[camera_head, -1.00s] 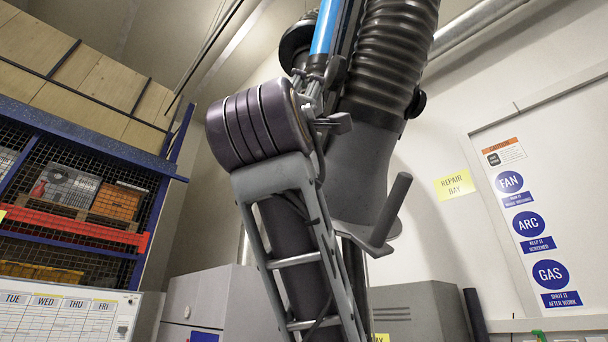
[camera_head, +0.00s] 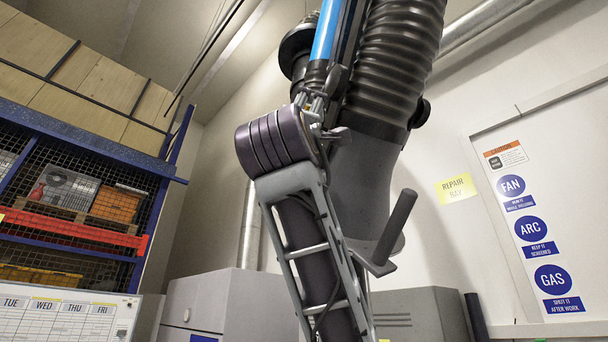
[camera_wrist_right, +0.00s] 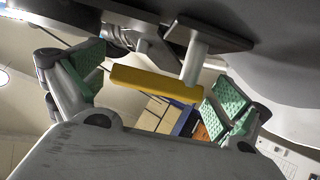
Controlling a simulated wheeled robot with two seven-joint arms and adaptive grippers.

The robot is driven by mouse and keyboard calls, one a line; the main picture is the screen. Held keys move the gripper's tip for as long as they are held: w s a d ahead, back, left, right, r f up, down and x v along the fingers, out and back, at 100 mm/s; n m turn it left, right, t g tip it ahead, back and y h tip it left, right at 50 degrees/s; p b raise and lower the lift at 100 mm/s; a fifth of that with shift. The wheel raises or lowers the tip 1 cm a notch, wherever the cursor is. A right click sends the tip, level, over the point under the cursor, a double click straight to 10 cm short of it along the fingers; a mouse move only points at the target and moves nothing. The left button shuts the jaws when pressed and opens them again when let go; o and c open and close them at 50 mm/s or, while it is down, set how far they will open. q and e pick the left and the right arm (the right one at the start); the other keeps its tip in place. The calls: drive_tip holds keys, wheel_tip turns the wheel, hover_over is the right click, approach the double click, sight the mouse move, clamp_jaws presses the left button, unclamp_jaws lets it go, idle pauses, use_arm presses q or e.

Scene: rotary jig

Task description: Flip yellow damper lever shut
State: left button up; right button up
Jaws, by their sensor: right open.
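The yellow lever (camera_wrist_right: 155,83) is a flat bar in the right wrist view. It joins a light grey post (camera_wrist_right: 196,62) under a dark plate. My right gripper (camera_wrist_right: 160,88) is open, with green pads on either side of the lever; it appears not to be gripping it. In the head view the right gripper (camera_head: 318,98) is small, at the top of my forearm, in front of the extraction arm. The lever is hidden there. The left gripper is not in view.
The extraction arm has a ribbed black hose (camera_head: 400,55), a blue tube (camera_head: 325,40) and a grey hood (camera_head: 362,185) with a side handle (camera_head: 396,228), all close to my right arm. Shelving (camera_head: 85,135) stands at left and grey cabinets (camera_head: 240,300) behind.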

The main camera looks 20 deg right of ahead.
drive_tip(key=shift+c, duration=0.4)
drive_tip(key=c, duration=1.2)
